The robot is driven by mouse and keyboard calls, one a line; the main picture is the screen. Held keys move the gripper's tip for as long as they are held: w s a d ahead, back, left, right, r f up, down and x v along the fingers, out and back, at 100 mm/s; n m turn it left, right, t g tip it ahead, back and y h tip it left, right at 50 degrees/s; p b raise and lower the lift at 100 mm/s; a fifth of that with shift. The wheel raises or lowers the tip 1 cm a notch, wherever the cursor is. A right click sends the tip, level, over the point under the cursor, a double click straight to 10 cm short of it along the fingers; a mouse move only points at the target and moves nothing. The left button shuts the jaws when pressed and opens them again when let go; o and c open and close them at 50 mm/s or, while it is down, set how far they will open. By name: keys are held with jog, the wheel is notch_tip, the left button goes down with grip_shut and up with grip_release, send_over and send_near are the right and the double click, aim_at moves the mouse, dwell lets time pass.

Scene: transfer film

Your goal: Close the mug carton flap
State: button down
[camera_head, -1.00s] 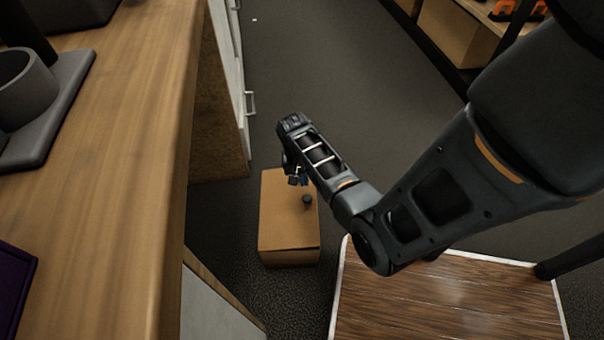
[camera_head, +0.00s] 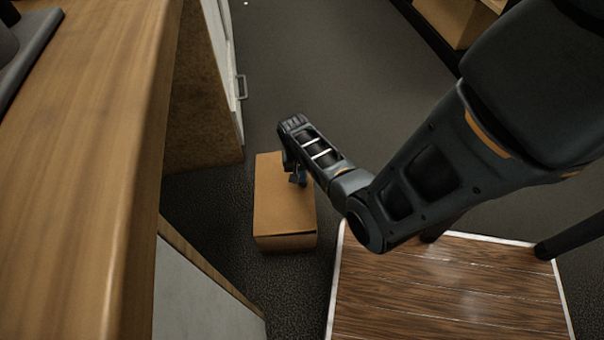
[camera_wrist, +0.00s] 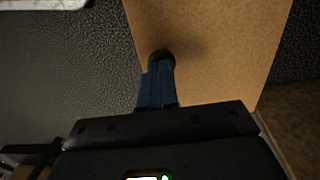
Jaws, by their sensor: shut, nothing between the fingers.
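The mug carton (camera_head: 280,215) is a brown cardboard box on the dark floor, also seen in the wrist view (camera_wrist: 225,45). Its top flap looks down, nearly flat, with a thin dark seam along the near edge. I cannot tell whether it is fully flush. My gripper (camera_head: 299,180) is over the right side of the carton top, pointing down. In the wrist view its blue fingers (camera_wrist: 159,75) are together and empty. The carton's inside is hidden.
A wooden counter (camera_head: 90,170) fills the left, with a white-fronted cabinet (camera_head: 226,60) beyond it. A wood-topped platform with a white edge (camera_head: 450,290) is at the lower right. Shelving with a carton (camera_head: 455,20) stands at the back. The floor behind the carton is clear.

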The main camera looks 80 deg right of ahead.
jog(key=shift+s+d+f+t, duration=0.1)
jog(key=shift+s+f+t, duration=0.1)
jog(key=shift+f+t, duration=0.25)
jog(key=shift+s+f+t, duration=0.2)
jog(key=shift+s+f, duration=0.05)
jog(key=shift+f, duration=0.35)
jog(key=shift+s+d+f+t, duration=0.1)
jog(key=shift+s+f+t, duration=0.1)
jog(key=shift+f+t, duration=0.25)
jog(key=shift+f, duration=0.1)
notch_tip(320, 180, up, 14)
jog(key=p, duration=0.7)
jog(key=shift+s+d+p, duration=0.2)
jog(key=shift+s+p, duration=0.1)
jog(key=shift+p, duration=0.05)
